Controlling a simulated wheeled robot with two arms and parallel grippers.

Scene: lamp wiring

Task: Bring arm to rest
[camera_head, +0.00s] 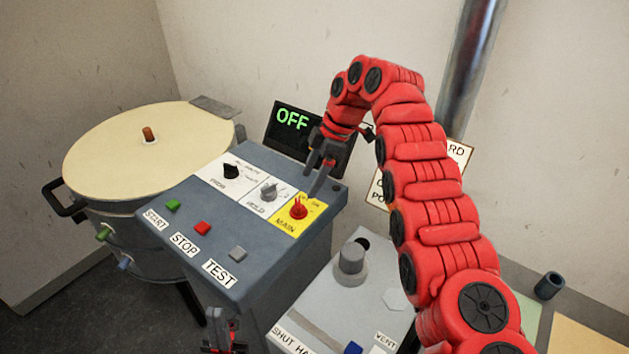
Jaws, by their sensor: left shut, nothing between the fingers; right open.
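My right arm (415,170) is red and segmented. It rises from the bottom right, arches over and bends down at the left. My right gripper (317,181) is open and empty, pointing down above the panel's right part, close to the red MAIN switch (299,210). I cannot tell whether it touches the panel. My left gripper (223,328) shows only in part at the bottom edge, below the grey control panel (190,268). It is shut with nothing seen in it. The rest of the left arm is out of view.
The panel has a black knob (231,171), a grey knob (268,191) and START, STOP and TEST buttons. A display (292,121) behind reads OFF. A lidded drum (120,150) stands left. A grey box with a cylinder (351,259) stands right, below my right arm.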

